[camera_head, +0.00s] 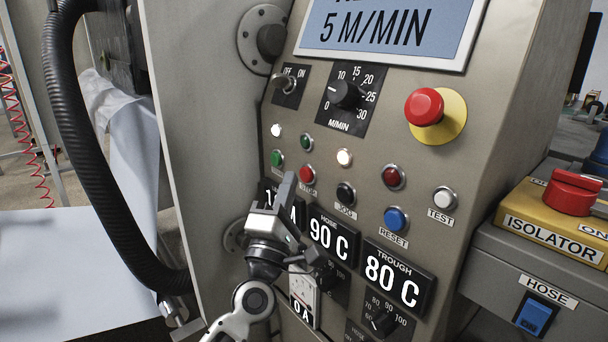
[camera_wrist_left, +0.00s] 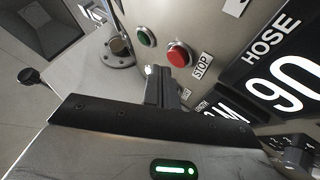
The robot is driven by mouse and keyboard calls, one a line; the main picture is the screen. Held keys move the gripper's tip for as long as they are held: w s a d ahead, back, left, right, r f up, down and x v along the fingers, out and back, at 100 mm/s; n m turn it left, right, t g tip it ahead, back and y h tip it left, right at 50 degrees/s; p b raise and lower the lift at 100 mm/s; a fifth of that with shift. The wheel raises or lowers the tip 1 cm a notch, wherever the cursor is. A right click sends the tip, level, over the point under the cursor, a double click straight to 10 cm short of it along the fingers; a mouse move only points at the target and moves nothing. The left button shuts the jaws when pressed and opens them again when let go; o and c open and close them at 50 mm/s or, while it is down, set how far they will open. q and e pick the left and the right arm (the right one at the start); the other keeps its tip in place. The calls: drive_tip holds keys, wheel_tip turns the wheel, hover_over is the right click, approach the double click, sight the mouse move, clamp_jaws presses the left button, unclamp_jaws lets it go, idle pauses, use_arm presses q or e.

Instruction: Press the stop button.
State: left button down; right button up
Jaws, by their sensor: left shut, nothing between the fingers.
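The red stop button (camera_head: 307,174) sits on the panel front, and its label is partly covered by my left gripper in the head view. In the left wrist view the stop button (camera_wrist_left: 178,54) stands beside a clear STOP label (camera_wrist_left: 202,66). My left gripper (camera_head: 288,181) is shut and empty, with its tips pointing up just below and left of the button. In the left wrist view the fingertips (camera_wrist_left: 160,76) are below the button and look apart from it. My right gripper is not in view.
A green button (camera_head: 277,158) is just left of the stop button. A black jog button (camera_head: 346,194), another red button (camera_head: 393,177) and a blue reset button (camera_head: 396,219) are to the right. A large red emergency knob (camera_head: 424,107) sticks out above. A black hose (camera_head: 80,150) hangs at left.

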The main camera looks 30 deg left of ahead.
use_arm(q)
drive_tip(key=s, duration=0.1)
drive_tip(key=s+a, duration=0.1)
drive_tip(key=s, duration=0.1)
drive_tip(key=s+a, duration=0.1)
drive_tip(key=shift+s, duration=0.3)
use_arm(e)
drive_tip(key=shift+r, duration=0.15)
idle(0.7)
